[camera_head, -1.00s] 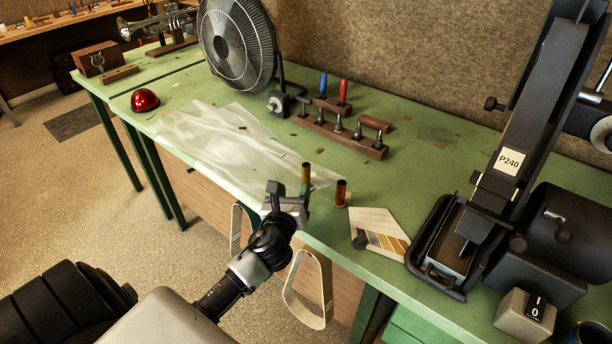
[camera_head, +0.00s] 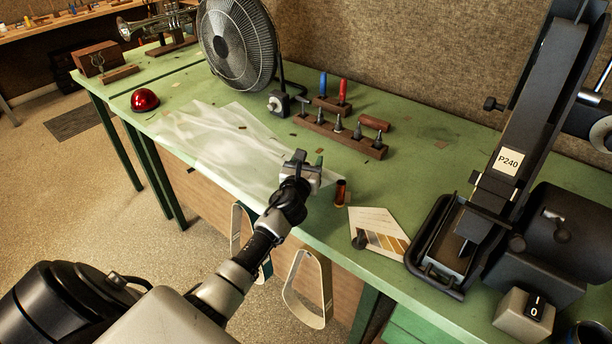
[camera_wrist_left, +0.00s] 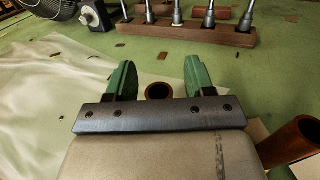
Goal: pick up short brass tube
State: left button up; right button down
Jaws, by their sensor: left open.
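My left gripper (camera_head: 309,160) is open over the front edge of the green bench. In the left wrist view its two green fingers (camera_wrist_left: 160,78) stand either side of a brown-brass tube (camera_wrist_left: 159,91), whose round open top shows between them. The fingers appear apart from it. In the head view this tube is hidden behind the gripper. A second brass tube (camera_head: 341,192) stands upright just to the right and also shows at the right edge of the wrist view (camera_wrist_left: 291,144). I cannot tell which tube is shorter. My right gripper is not in view.
A translucent sheet (camera_head: 215,140) lies left of the gripper. A wooden rack (camera_head: 338,137) with several metal tools stands behind. A sandpaper fan card (camera_head: 380,232) and the belt sander (camera_head: 500,180) are at right. Strap loops (camera_head: 306,290) hang from the bench's front edge.

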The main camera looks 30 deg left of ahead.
pick_arm(q)
grip_shut()
dwell(0.3)
